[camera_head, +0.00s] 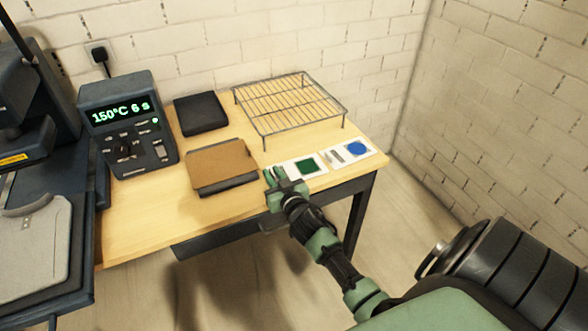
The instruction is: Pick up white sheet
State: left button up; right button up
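A white sheet with a green square (318,159) lies near the front edge of the wooden table. A second white sheet with a blue circle (365,156) lies just to its right. My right gripper (275,174) is at the left end of the green-square sheet, over the table's front edge. Its two green fingers show a gap between them, so it looks open. It hides part of that sheet's left end, and I cannot tell whether it touches the sheet. My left gripper is not in view.
A brown board (221,163) lies left of the sheets, with a dark flat block (200,113) behind it. A wire rack (288,103) stands behind the sheets. A control box (128,125) and a heat press (34,240) with a grey garment are at the left.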

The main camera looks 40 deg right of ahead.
aim_at(268, 167)
jog(key=x, duration=0.3)
jog(key=shift+w+d, duration=0.2)
jog(key=shift+w, duration=0.3)
grip_shut()
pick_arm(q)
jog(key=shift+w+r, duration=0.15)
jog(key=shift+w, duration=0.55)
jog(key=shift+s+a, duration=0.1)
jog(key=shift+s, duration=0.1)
